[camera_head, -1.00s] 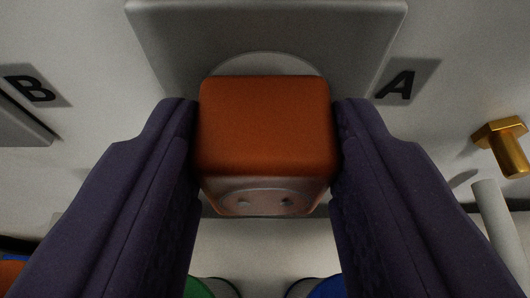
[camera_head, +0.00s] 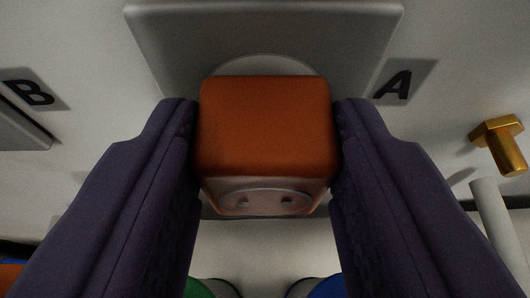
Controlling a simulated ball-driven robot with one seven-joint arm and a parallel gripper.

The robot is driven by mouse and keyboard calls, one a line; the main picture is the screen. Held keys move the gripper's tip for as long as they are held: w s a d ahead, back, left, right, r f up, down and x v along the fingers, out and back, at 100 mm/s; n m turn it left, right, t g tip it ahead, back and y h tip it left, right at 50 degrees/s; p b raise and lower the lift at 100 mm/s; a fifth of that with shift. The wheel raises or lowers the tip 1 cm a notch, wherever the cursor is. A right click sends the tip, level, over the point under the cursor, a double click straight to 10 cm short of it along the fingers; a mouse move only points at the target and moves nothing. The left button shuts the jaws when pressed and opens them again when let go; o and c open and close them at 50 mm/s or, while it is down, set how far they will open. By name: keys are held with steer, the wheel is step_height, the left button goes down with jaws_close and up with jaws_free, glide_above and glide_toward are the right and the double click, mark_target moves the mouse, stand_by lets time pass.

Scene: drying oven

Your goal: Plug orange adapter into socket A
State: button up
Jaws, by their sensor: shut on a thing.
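The orange adapter (camera_head: 265,125) is held between the two dark purple fingers of my gripper (camera_head: 266,140), which is shut on its left and right sides. Its lower face, with two small holes in a round recess, faces toward the camera. Behind it is the grey plate of socket A (camera_head: 350,50), with the letter A label to its right. The adapter covers most of the socket's pale round face, and only the upper arc shows. Whether the adapter's far side is in the socket or just in front of it is hidden.
The letter B label (camera_head: 30,90) and the edge of another grey plate (camera_head: 18,128) are at the left. A brass bolt-like piece (camera_head: 500,143) and a pale rod (camera_head: 495,215) are at the right. Green (camera_head: 199,288) and blue (camera_head: 326,289) round things show at the bottom edge.

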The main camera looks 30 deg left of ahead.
steer(key=shift+w+a, duration=0.15)
steer(key=shift+w, duration=0.15)
stand_by(0.5)
steer(key=o, duration=1.3)
steer(key=shift+o, duration=0.2)
steer(key=v, duration=0.7)
steer(key=shift+s+p, duration=0.35)
steer(key=shift+p, duration=0.05)
steer(key=shift+r, duration=0.15)
